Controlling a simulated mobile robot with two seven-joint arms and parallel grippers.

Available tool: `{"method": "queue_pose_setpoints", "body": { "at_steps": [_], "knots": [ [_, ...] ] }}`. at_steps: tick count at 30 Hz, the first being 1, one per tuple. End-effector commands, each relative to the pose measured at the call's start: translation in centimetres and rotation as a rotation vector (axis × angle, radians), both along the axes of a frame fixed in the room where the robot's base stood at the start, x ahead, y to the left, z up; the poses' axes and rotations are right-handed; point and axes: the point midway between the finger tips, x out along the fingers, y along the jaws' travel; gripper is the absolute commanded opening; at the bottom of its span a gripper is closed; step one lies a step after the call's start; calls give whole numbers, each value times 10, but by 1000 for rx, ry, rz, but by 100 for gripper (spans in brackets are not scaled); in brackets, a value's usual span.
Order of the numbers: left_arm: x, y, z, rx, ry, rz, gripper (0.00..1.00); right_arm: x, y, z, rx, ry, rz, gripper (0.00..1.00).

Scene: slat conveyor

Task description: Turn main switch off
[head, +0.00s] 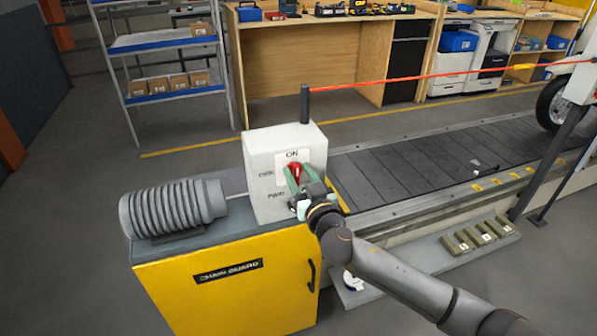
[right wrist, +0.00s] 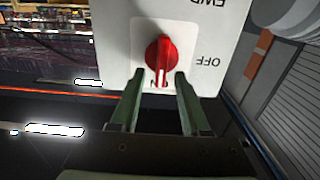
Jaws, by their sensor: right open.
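The main switch is a red rotary knob (head: 296,172) on the front of a white box (head: 262,150). The head view reads ON above the knob, a label at its left, and FWD lower left. In the right wrist view the knob (right wrist: 160,52) appears upside down, its ridge pointing at the partly hidden ON label, with OFF to the right. My right gripper (head: 300,185) is open, its green fingers on either side of the knob's handle with gaps visible in the right wrist view (right wrist: 155,88). Contact cannot be told. My left gripper is not in view.
The box stands on a yellow chain guard cabinet (head: 180,295) beside a grey ribbed motor (head: 170,208). The slat conveyor (head: 400,170) runs to the right, with a wheel (head: 553,103) on it. A red cord (head: 430,76) runs from a post (head: 305,103) behind the box.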

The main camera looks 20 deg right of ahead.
Motion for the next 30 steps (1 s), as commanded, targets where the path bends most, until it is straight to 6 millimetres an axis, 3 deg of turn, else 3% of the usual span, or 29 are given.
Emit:
{"method": "queue_pose_setpoints", "body": {
  "at_steps": [11,23,30],
  "knots": [
    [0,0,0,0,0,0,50,4,1,0,0,0,1,45],
    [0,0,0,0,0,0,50,4,1,0,0,1,1,0],
    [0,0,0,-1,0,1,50,4,0,0,0,1,0,0]
  ]
}}
